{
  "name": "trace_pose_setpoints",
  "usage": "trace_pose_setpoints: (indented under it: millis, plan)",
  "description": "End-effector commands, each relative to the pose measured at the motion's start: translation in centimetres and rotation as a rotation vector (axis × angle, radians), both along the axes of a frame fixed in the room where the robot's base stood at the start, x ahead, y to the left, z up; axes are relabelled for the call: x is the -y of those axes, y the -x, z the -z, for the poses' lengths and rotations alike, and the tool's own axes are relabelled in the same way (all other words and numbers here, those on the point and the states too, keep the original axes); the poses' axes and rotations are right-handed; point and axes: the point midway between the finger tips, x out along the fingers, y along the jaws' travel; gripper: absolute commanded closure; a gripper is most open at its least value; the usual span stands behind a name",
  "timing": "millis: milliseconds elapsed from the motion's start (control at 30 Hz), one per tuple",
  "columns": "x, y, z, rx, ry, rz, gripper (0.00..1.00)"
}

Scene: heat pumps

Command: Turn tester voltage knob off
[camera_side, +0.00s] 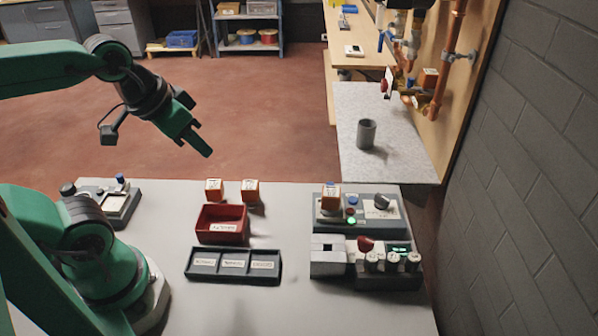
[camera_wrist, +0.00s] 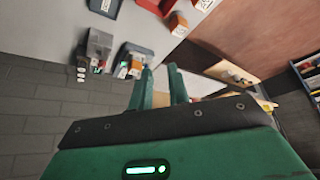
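My gripper (camera_side: 203,139) is high in the air at the upper left in the side view, empty, with its fingers apart. The gap between its fingers also shows in the wrist view (camera_wrist: 161,72). A grey-blue device (camera_side: 330,222) stands at the right of the table, with a dark knob (camera_side: 382,202) on a white panel and a lit green button (camera_side: 351,219). In front is a dark unit (camera_side: 388,281) with a red knob (camera_side: 366,244), several white cylinders and a green-lit display. I cannot tell which one is the tester. My gripper is far from both.
A red bin (camera_side: 221,238) and a dark three-part tray (camera_side: 233,279) lie mid-table. Two orange blocks (camera_side: 232,189) stand behind the bin. A grey cup (camera_side: 367,134) stands on a side bench. A brick wall (camera_side: 540,180) and copper pipes (camera_side: 447,65) bound the right.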

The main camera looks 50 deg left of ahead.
Motion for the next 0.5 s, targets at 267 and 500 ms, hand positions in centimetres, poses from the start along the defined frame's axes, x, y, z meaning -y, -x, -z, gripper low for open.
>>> trace_pose_setpoints:
  millis: [267,500]
  plan:
    - [0.4,-1.5,-0.9,-0.023,0.007,0.002,0.42]
    - [1.4,-5.1,-2.4,-0.075,0.019,0.007,0.42]
